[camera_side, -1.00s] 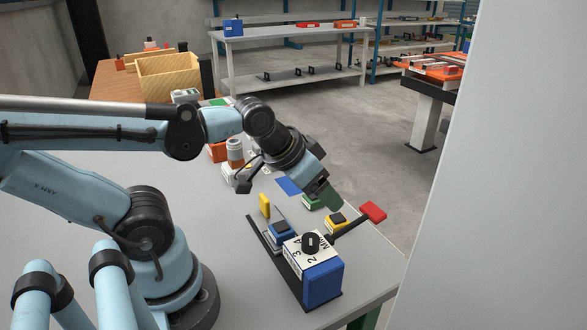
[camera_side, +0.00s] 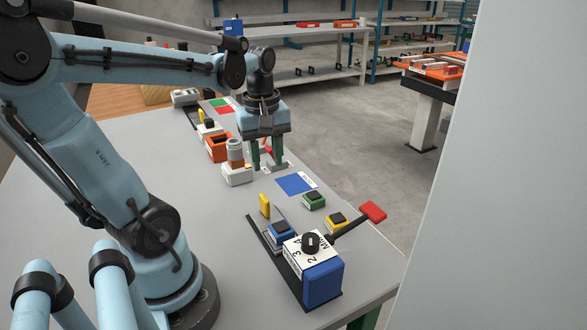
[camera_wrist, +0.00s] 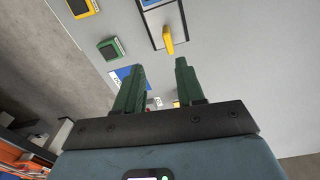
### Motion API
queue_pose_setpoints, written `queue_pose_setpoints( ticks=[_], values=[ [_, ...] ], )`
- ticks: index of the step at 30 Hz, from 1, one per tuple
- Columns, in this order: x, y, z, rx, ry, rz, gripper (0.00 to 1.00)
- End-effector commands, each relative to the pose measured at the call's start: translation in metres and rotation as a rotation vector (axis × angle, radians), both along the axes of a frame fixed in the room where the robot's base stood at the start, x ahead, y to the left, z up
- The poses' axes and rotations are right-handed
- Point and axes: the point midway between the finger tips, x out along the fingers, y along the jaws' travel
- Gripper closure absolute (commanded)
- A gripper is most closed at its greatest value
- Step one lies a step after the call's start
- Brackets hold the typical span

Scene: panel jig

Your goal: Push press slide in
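My gripper (camera_side: 267,163) points down above the far middle of the table in the side view, its green fingers apart and nothing between them. In the wrist view the gripper (camera_wrist: 160,66) also shows a clear gap. No part is labelled as the press slide. A yellow upright tab (camera_side: 264,206) stands at a dark rail (camera_side: 279,257) nearer the side camera, apart from my gripper. The yellow tab (camera_wrist: 168,40) lies beyond the fingertips in the wrist view. A small grey piece with red (camera_side: 273,163) is by the fingers, partly hidden; contact cannot be told.
A blue box with a black knob (camera_side: 311,241), a red-ended lever (camera_side: 372,211), a green block (camera_side: 314,200) and a yellow block (camera_side: 337,221) stand near the front right.

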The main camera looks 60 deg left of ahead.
Motion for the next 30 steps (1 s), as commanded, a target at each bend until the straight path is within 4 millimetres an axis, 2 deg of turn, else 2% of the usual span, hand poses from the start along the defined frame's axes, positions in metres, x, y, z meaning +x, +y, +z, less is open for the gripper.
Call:
queue_pose_setpoints(
  ticks=[3,8,30],
  values=[
    [-0.006,0.010,0.001,-0.025,0.039,0.119,0.62],
    [-0.007,0.011,-0.007,-0.030,0.047,0.142,0.62],
    [-0.007,0.011,-0.095,-0.027,0.045,0.136,0.62]
  ],
)
